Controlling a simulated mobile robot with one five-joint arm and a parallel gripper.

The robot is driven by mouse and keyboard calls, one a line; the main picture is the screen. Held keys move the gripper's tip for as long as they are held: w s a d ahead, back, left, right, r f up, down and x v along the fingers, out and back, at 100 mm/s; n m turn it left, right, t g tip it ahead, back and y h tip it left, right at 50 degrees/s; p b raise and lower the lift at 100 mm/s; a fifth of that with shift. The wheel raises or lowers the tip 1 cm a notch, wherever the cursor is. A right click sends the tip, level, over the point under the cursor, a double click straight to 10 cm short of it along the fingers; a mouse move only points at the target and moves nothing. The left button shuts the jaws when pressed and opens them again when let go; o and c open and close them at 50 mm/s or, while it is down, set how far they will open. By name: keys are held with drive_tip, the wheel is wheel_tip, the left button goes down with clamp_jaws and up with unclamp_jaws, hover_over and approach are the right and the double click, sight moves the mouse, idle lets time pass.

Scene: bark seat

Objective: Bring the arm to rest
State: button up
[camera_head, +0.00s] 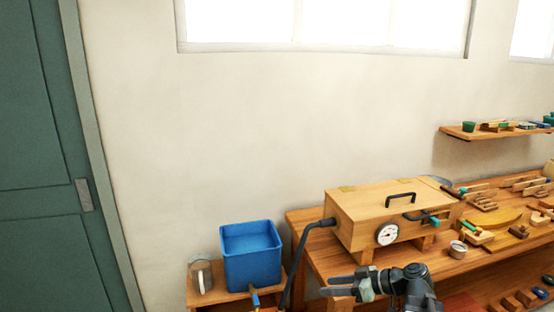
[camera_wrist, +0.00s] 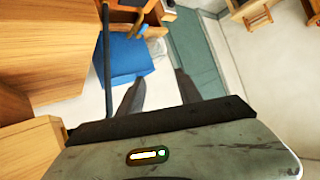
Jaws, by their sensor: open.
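My gripper (camera_head: 343,284) is in front of the workbench's left end in the head view, with its two dark fingers pointing left. The fingers are apart and nothing is between them. In the wrist view, my gripper (camera_wrist: 158,90) shows its two fingers spread, with floor behind the gap. My dark arm reaches up from the bottom edge of the head view. The gripper appears clear of the bench and of the things around it, though the exact distance cannot be told.
A wooden box with a gauge (camera_head: 372,214) stands on the workbench (camera_head: 323,265), a dark hose at its left. A blue bin (camera_head: 251,257) and a glass jar (camera_head: 202,276) stand on a low stand at left. Tools crowd the bench's right side. A green door (camera_head: 40,150) is far left.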

drive_tip(key=s+a+f+m+g+h+p, duration=0.2)
drive_tip(key=s+a+f+g+h, duration=0.35)
drive_tip(key=a+f, duration=0.4)
drive_tip(key=s+d+f+m+h, duration=0.1)
drive_tip(key=d+m+h, duration=0.4)
drive_tip(key=d+m, duration=0.3)
drive_tip(key=shift+s+d+f+m+h+b, duration=0.25)
drive_tip(key=shift+s+f+m+h+b, duration=0.05)
drive_tip(key=shift+s+h, duration=0.05)
idle(0.8)
